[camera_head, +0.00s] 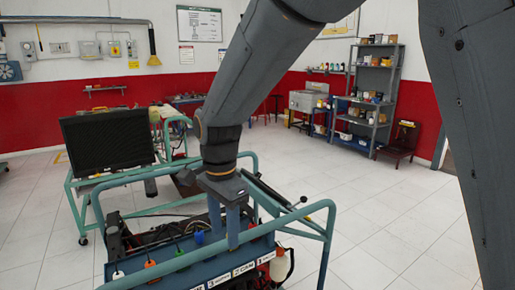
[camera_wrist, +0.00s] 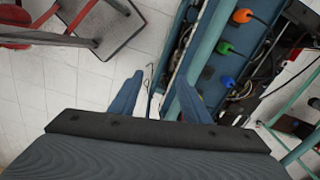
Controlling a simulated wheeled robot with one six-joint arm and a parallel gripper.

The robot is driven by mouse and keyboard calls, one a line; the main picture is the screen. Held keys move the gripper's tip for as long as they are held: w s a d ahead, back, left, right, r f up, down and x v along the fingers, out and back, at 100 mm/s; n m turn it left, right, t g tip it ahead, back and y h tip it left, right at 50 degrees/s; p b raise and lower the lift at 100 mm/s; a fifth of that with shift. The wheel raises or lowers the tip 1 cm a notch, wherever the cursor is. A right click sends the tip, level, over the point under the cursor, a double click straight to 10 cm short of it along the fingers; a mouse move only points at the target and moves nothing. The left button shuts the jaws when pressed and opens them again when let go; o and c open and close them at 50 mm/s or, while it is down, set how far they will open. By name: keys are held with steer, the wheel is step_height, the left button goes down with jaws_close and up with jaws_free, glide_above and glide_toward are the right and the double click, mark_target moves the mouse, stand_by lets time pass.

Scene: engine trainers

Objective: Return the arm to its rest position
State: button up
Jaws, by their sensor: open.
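My arm reaches down from the top of the head view, and my gripper (camera_head: 223,232) points down over the engine trainer's blue panel (camera_head: 185,262). In the wrist view my gripper (camera_wrist: 157,88) shows two blue fingers spread apart with nothing between them. The right finger overlaps the trainer's teal frame (camera_wrist: 206,50) in that view; I cannot tell whether they touch. The left finger is over white floor tiles.
A teal tube rail (camera_head: 328,240) runs around the trainer. Another trainer with a black monitor (camera_head: 108,140) stands behind left. A red-framed stand with a grey top (camera_wrist: 112,22) is at upper left in the wrist view. Grey shelves (camera_head: 375,100) stand at the back right. Tiled floor is free at right.

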steer(key=s+d+f+n+b, duration=0.2)
steer(key=d+f, duration=0.3)
steer(key=d, duration=0.4)
steer(key=s+d+f+n+b, duration=0.2)
steer(key=d+f+n+b, duration=0.2)
steer(key=d, duration=0.5)
steer(key=s+d+f+n+t+b, duration=0.1)
steer(key=s+d+f+n+b, duration=0.1)
steer(key=d+f, duration=0.6)
steer(key=shift+d+n+b, duration=0.55)
steer(key=shift+n+b, duration=0.15)
steer(key=shift+n, duration=0.1)
